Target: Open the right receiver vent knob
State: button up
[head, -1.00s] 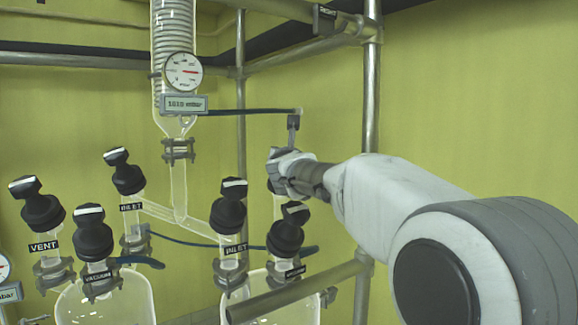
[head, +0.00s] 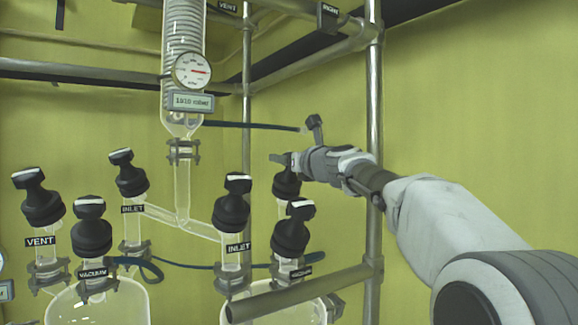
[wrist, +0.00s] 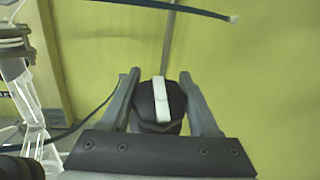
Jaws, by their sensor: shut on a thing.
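The right receiver's vent knob (head: 287,187) is the black knob at the back right, behind the two front knobs of that receiver. Its label is hidden. In the wrist view the knob (wrist: 146,108) shows from above as a black cap with a white bar, tilted slightly off the vertical of the picture. My gripper (head: 284,160) reaches it from the right. It is shut on the knob, with one finger on each side in the wrist view. The right receiver (head: 272,312) is clear glass, partly hidden by a rail.
The right INLET knob (head: 232,205) and right VACUUM knob (head: 291,232) stand close in front. A metal upright (head: 372,110) passes behind my arm, and a rail (head: 300,292) crosses low in front. A blue hose (head: 255,125) ends just above.

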jog(key=n+g+y, duration=0.1)
jog(key=n+g+y+p, duration=0.1)
jog(key=n, duration=0.1)
jog(key=shift+s+a+n+y, duration=0.1)
jog(key=shift+a+n+y, duration=0.1)
jog(key=shift+n+y, duration=0.15)
jog(key=shift+s+a+n+g+y, duration=0.1)
jog(key=shift+n+g+y, duration=0.45)
jog(key=shift+g, duration=0.05)
jog(key=shift+f, duration=0.1)
jog(key=o, duration=1.4)
jog(key=b+v, duration=0.3)
jog(key=v, duration=1.4)
jog(key=shift+s, duration=0.1)
